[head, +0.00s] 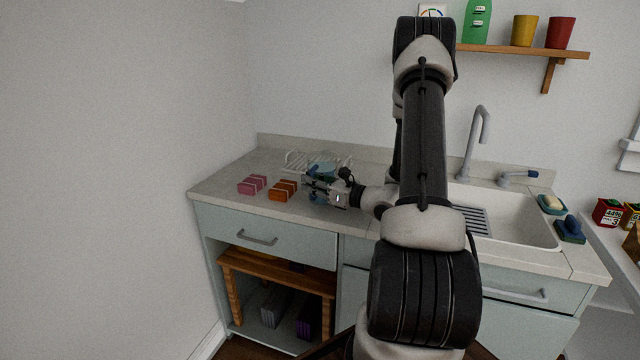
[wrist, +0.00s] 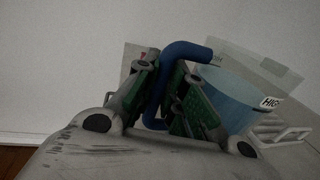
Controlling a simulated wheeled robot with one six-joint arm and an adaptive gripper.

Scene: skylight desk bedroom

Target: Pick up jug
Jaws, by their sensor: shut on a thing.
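The jug is a translucent blue vessel (wrist: 235,98) with a darker blue handle and a white label, partly readable as "HIG", on the right of the wrist view. In the head view the jug (head: 324,168) is small and partly hidden by my gripper (head: 312,183), over the counter left of the sink. In the wrist view my gripper (wrist: 163,92) has its green-padded fingers on either side of the blue handle (wrist: 187,50) and is shut on it. I cannot tell whether the jug's base touches the counter.
A pink box (head: 252,185) and an orange box (head: 282,190) lie on the counter (head: 225,181) left of my gripper. A pale wire rack (head: 297,159) stands behind. The sink (head: 515,220) and tap (head: 484,130) are to the right, and a wall shelf (head: 500,48) is above.

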